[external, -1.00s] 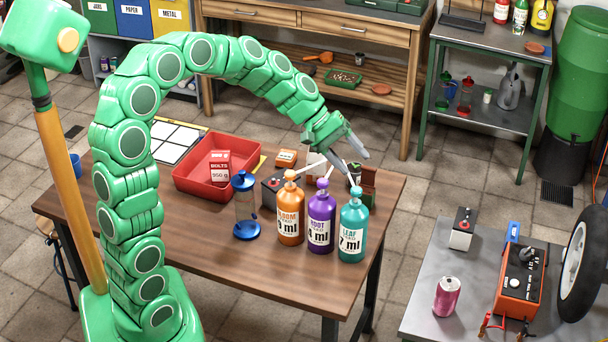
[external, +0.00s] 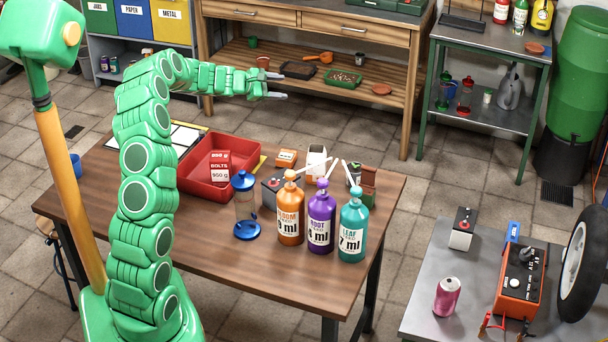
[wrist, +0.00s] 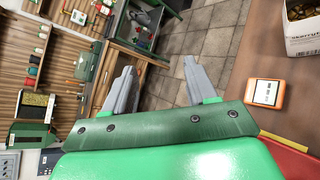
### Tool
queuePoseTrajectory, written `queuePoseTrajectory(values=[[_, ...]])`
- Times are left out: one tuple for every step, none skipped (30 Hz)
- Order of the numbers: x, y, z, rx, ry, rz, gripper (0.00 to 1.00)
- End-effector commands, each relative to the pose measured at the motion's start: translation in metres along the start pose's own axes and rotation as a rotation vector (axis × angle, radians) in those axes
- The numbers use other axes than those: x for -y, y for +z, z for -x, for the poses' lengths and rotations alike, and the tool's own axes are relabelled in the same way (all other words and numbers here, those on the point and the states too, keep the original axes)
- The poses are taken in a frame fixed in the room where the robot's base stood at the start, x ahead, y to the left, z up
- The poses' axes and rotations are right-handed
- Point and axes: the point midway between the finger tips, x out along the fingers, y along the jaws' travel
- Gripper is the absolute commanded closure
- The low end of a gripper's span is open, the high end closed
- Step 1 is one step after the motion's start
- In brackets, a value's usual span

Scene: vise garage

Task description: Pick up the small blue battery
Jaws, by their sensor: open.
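A small blue block (external: 512,232), which looks like the small blue battery, stands on the grey metal table (external: 420,300) at the right. My gripper (external: 280,95) is open and empty, raised beyond the wooden table and far to the left of the blue block. Both grey fingers show apart in the wrist view (wrist: 158,68). The blue block is not visible in the wrist view.
The wooden table (external: 235,285) holds orange, purple and teal pump bottles, a blue-lidded clear container (external: 245,208) and a red tray (external: 190,183). Floor separates the tables.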

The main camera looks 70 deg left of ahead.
Motion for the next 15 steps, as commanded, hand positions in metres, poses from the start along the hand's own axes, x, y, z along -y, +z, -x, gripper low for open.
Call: queuePoseTrajectory(values=[[-0.013, -0.034, 0.008, -0.033, 0.041, 0.047, 0.43], [-0.019, -0.051, 0.013, -0.05, 0.063, 0.072, 0.43], [-0.026, -0.07, 0.019, -0.068, 0.09, 0.1, 0.43], [-0.031, -0.083, 0.024, -0.081, 0.107, 0.118, 0.43], [-0.035, -0.094, 0.028, -0.093, 0.124, 0.135, 0.43], [-0.04, -0.108, 0.033, -0.107, 0.142, 0.156, 0.43], [-0.043, -0.118, 0.036, -0.117, 0.155, 0.17, 0.43], [-0.045, -0.128, 0.04, -0.127, 0.168, 0.184, 0.43], [-0.048, -0.14, 0.045, -0.138, 0.183, 0.201, 0.43], [-0.05, -0.149, 0.048, -0.147, 0.194, 0.213, 0.43], [-0.052, -0.157, 0.051, -0.155, 0.204, 0.224, 0.43], [-0.054, -0.167, 0.056, -0.164, 0.218, 0.238, 0.43], [-0.057, -0.175, 0.06, -0.172, 0.23, 0.25, 0.43], [-0.059, -0.182, 0.064, -0.179, 0.24, 0.26, 0.43], [-0.061, -0.192, 0.069, -0.188, 0.253, 0.273, 0.43]])
